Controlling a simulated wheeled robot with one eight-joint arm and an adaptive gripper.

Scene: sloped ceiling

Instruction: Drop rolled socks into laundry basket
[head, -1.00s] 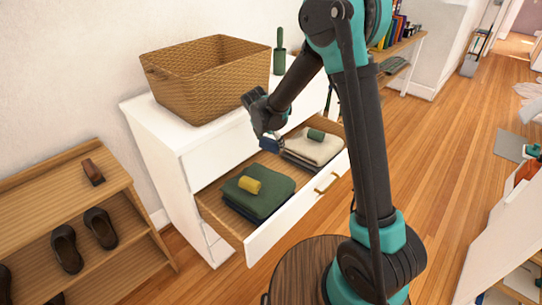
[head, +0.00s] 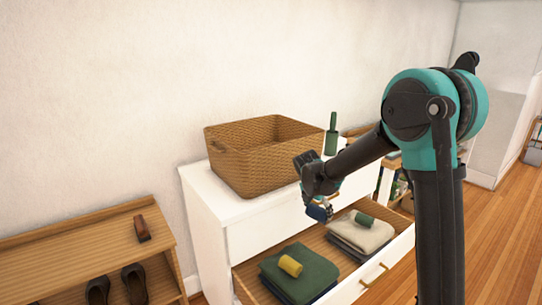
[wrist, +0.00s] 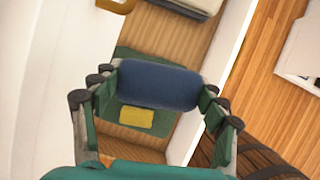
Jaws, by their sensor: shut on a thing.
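My gripper (head: 318,207) is shut on dark blue rolled socks (wrist: 160,85), held crosswise between its fingers above the open drawer (head: 376,277). The blue roll also shows in the head view (head: 320,212), partly hidden by the fingers. The brown woven laundry basket (head: 262,160) stands on the white dresser (head: 213,203), up and to the left of my gripper; its inside bottom is hidden. Yellow rolled socks (head: 290,265) lie on folded green clothes (head: 312,281) in the drawer. A green roll (head: 364,218) lies on folded beige cloth (head: 358,234).
A green brush-like object (head: 331,135) stands on the dresser beside the basket. A wooden shoe rack (head: 85,240) with dark shoes and a brush (head: 141,229) is at the left. The wooden floor (head: 490,240) is clear at the right.

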